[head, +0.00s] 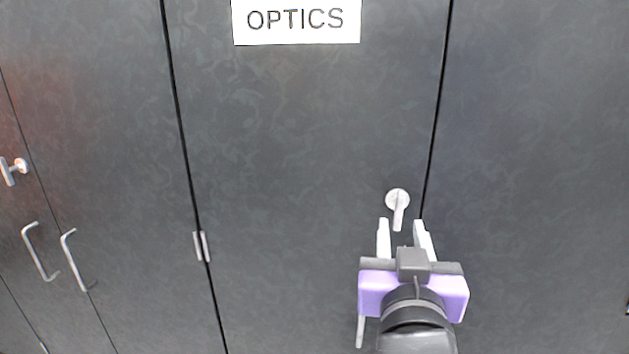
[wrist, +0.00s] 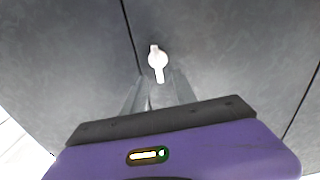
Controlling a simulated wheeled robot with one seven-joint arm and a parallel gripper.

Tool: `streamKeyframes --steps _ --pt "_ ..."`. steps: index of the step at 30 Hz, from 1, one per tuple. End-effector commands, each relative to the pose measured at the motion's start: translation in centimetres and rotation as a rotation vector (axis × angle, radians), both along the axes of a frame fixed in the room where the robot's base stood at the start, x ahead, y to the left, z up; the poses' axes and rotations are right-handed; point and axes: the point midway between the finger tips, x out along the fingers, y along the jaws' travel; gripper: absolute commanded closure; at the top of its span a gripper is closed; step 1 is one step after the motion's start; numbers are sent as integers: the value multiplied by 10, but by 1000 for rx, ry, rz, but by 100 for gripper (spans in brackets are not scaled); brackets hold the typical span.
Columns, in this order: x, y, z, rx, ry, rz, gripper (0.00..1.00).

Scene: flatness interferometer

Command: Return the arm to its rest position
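My gripper (head: 403,226) is purple and grey with two pale fingers and points at the dark cabinet door (head: 300,140). Its fingers stand apart with nothing seen between them. A silver turn handle (head: 398,206) is on the door just beyond the fingertips, its lever hanging down with a slight tilt. In the wrist view the handle (wrist: 158,62) shows just past the fingers (wrist: 158,86), and I see no finger closed on it. I cannot tell the exact gap between fingertips and handle.
A white OPTICS sign (head: 296,20) is on the same door, which looks closed. A hinge (head: 201,246) is at its left seam. More cabinet doors at left carry bar handles (head: 40,252) and another turn handle (head: 14,170). A plain dark panel (head: 540,150) is at right.

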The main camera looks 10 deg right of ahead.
Motion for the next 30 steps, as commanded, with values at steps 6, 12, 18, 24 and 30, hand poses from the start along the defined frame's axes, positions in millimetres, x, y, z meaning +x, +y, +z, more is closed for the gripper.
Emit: streamKeyframes --steps 6,12,18,24,30 --pt "0 27 34 -65 -145 114 66" --pt "-16 51 17 -133 -220 243 66" --pt "-44 59 -27 -169 -236 344 66" --pt "-90 54 -82 -165 -218 422 66" --pt "-143 40 -130 -126 -174 454 66"
